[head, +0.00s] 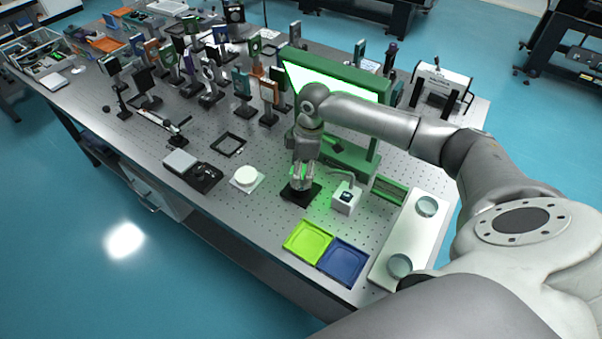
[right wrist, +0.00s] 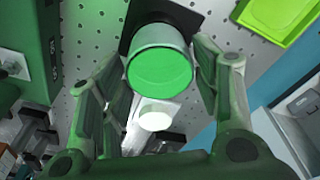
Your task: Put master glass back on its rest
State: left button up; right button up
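A round clear glass (right wrist: 160,68), lit green, sits between the fingers of my right gripper (right wrist: 160,75) in the right wrist view. In the head view my right gripper (head: 302,180) points down over a black square pad (head: 292,198). The same pad (right wrist: 133,20) shows behind the glass in the right wrist view. I cannot tell whether the glass touches it. Two similar glass discs lie on a white tray, one at its far end (head: 426,206) and one at its near end (head: 400,266). My left gripper is out of view.
A green frame with a bright panel (head: 345,80) stands behind the gripper. A white block (head: 346,198) is close on the right. Yellow-green (head: 307,242) and blue (head: 343,261) trays lie in front. A white disc (head: 246,176) lies left. Many optic mounts crowd the back left.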

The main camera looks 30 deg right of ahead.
jog(key=c, duration=0.6)
jog(key=shift+c, duration=0.2)
jog(key=shift+r, duration=0.15)
